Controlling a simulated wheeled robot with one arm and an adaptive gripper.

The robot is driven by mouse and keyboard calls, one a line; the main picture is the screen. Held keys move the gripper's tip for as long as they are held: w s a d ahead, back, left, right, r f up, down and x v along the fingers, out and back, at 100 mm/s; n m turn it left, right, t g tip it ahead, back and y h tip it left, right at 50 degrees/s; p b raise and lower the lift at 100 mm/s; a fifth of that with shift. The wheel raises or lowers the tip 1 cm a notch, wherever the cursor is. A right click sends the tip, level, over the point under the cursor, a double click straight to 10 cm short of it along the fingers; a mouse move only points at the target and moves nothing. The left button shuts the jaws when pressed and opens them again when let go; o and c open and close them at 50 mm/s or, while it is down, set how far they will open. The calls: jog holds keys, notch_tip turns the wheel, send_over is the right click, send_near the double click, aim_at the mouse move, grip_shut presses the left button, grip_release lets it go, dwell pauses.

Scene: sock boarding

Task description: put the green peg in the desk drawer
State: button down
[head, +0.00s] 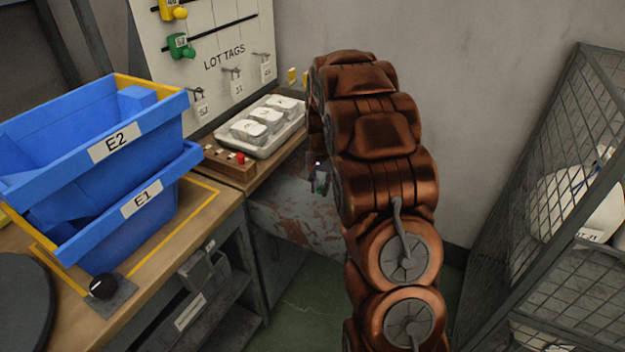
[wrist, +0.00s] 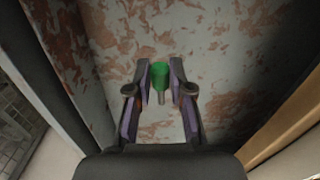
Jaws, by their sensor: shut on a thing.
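The green peg (wrist: 160,72) stands between the two fingers of my gripper (wrist: 160,82) in the wrist view. The fingers are shut on it. In the head view my gripper (head: 318,178) is small and partly hidden by my arm, near the front edge of the bench. A paint-chipped grey metal piece (head: 295,218), which looks like the desk drawer, is below it under the bench. In the wrist view a chipped metal surface (wrist: 240,40) lies beneath the peg, with a dark edge at the left. I cannot tell the height of the peg above it.
Stacked blue bins, E2 (head: 105,140) and E1 (head: 135,205), stand on the bench at left. A white tray (head: 262,128) and a wooden block with a red button (head: 230,165) sit near the drawer. A lot tag board (head: 215,80) stands behind. A wire cage (head: 560,180) is at right.

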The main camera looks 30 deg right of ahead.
aim_at(326, 220)
jog(key=shift+m, duration=0.4)
jog(key=shift+s+d+f+p, duration=0.15)
jog(key=shift+d+f, duration=0.15)
jog(key=shift+f, duration=1.55)
jog(key=shift+s+d+f+p, duration=0.15)
jog(key=shift+d+f, duration=0.15)
jog(key=shift+f, duration=1.6)
jog(key=shift+s+d+f+p, duration=0.15)
jog(key=shift+d+f, duration=0.15)
jog(key=shift+f, duration=1.55)
jog(key=shift+f, duration=0.2)
jog(key=c, duration=1)
grip_release()
jog(key=shift+c, duration=0.2)
jog(key=shift+r, duration=0.15)
